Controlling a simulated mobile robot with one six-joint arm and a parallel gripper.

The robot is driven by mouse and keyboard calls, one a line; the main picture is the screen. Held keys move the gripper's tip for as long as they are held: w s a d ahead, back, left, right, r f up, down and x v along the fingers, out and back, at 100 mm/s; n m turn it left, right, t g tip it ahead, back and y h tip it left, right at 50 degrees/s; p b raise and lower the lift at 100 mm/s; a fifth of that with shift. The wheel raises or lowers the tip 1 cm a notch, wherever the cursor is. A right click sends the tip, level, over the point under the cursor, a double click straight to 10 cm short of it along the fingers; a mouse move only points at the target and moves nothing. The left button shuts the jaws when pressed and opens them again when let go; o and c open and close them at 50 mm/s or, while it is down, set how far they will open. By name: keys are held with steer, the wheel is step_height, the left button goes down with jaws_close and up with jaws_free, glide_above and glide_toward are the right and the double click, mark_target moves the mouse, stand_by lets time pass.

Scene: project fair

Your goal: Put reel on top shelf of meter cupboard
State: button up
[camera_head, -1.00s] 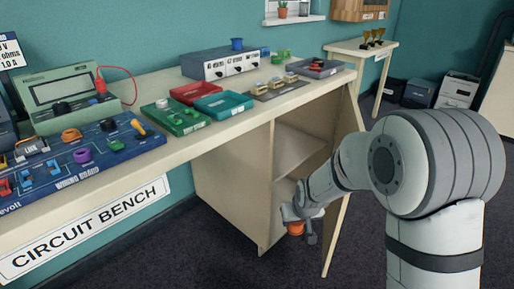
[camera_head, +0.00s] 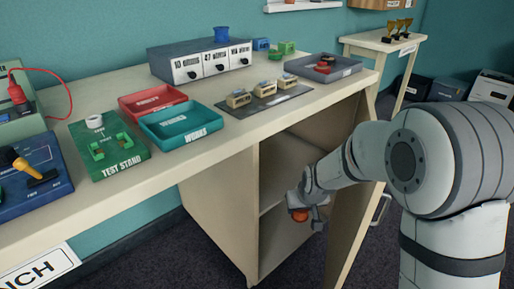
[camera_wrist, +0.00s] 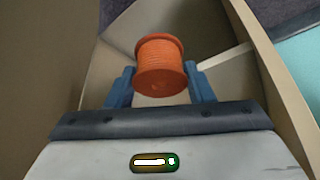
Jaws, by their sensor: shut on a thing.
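An orange reel (camera_wrist: 161,66) sits between the two blue fingers of my gripper (camera_wrist: 161,88) in the wrist view. My gripper (camera_head: 306,212) is shut on it; in the head view the reel (camera_head: 299,215) is partly covered by the gripper. The meter cupboard (camera_head: 217,222) is the cream cabinet under the bench. Its front is open, with a door (camera_head: 352,215) swung out on the right. A shelf (camera_head: 292,174) shows inside. My gripper is at the cupboard's opening, with the reel below the level of that shelf's front edge. The cupboard's deeper interior is partly hidden by my arm.
The bench top (camera_head: 105,82) above the cupboard holds a red tray (camera_head: 152,100), a teal tray (camera_head: 190,125), a grey tray (camera_head: 323,67) and a drawer unit (camera_head: 200,62). The open door stands close to my forearm. A small table (camera_head: 384,42) with trophies is behind.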

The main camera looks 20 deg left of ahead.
steer(key=w+a+b, duration=0.1)
steer(key=w+a, duration=0.2)
steer(key=w, duration=0.2)
steer(key=w+a+b, duration=0.1)
steer(key=w+a, duration=0.2)
steer(key=w, duration=0.2)
steer(key=w+a+b, duration=0.2)
steer(key=w+a, duration=0.2)
steer(key=w, duration=0.1)
steer(key=shift+w, duration=0.2)
steer(key=shift+f+b, duration=1.15)
steer(key=shift+f, duration=0.6)
steer(key=shift+f, duration=0.1)
steer(key=o, duration=1)
steer(key=shift+o, duration=0.2)
steer(key=p+v, duration=0.3)
steer(key=v, duration=0.3)
steer(key=s+d+p, duration=0.3)
steer(key=s+d, duration=0.3)
steer(key=s, duration=0.3)
steer(key=shift+s+d+f, duration=0.25)
steer(key=shift+s+f, duration=0.1)
